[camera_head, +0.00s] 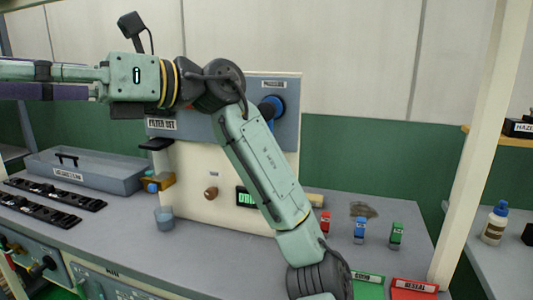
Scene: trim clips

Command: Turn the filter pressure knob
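The filter machine has a blue-grey upper panel (290,133) with a "FILTER SET" label (161,124). A round blue knob (270,108) is on this panel at the right, below a small label that appears to read "PRESSURE" (272,84). My arm's dark joint partly covers the panel left of the knob. My gripper (20,81) points left, away from the knob and well apart from it. Its fingertips are cut off by the left edge, so its opening cannot be judged. Nothing held shows in view.
A brown knob (211,193) and a partly hidden green display (242,197) are on the cream front. A grey lidded tray (95,172), dark clip strips (50,193) and a clear cup (164,218) are left. Small red, blue and green pieces (397,233) stand right. A pale post (480,130) rises right.

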